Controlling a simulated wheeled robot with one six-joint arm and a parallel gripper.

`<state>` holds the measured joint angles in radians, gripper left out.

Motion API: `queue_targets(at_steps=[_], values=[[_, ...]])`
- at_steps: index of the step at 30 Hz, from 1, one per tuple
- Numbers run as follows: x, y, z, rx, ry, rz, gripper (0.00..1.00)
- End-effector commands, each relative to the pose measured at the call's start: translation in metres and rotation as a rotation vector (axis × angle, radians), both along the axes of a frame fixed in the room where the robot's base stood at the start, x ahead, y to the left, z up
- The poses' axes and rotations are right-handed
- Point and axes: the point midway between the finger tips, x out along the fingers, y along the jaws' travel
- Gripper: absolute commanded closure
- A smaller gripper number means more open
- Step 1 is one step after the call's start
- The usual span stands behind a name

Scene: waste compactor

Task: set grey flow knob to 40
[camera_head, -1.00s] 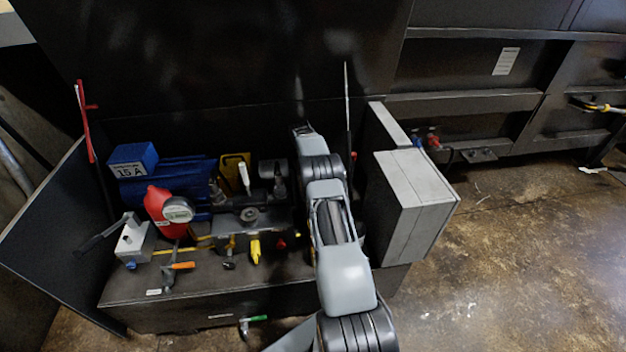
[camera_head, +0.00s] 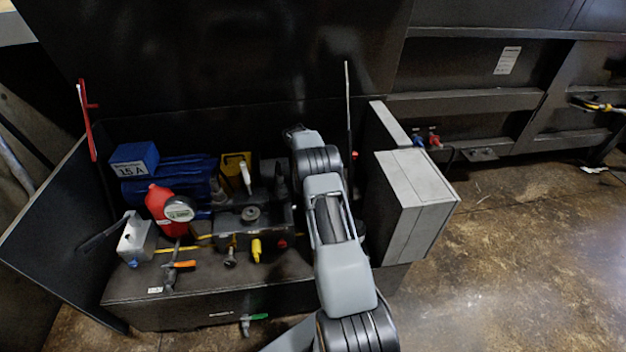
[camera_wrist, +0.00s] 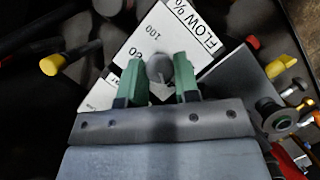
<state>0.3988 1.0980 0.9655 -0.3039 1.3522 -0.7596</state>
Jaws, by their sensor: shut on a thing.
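The grey flow knob (camera_wrist: 157,67) shows in the wrist view at the upper middle, between the two green fingers of my gripper (camera_wrist: 159,79). The fingers are shut on the knob's sides. A white dial plate (camera_wrist: 183,36) lies behind the knob, with "FLOW %", "100" and another partly covered number. The plate looks turned in this view. My gripper hides its lower part, and I cannot read the knob's setting. In the head view my arm hides the knob, and the fingers do not show.
A grey box (camera_head: 412,205) stands right of my arm, near a thin upright rod (camera_head: 347,110). On the left are a blue motor (camera_head: 165,185), a red container with a gauge (camera_head: 160,205) and a valve block (camera_head: 235,222). In the wrist view, a yellow-tipped part (camera_wrist: 52,65) is left of my gripper.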

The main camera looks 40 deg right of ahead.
Motion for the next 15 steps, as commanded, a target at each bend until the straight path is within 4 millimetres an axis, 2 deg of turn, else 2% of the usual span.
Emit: queue_targets(at_steps=[8, 9, 15], values=[[0.0039, 0.0002, 0.0034, -0.004, -0.016, 0.002, 0.94], [0.0040, 0.0002, 0.0033, -0.004, -0.016, 0.002, 0.67], [0.0016, -0.0011, 0.0018, -0.002, -0.009, -0.002, 0.48]])
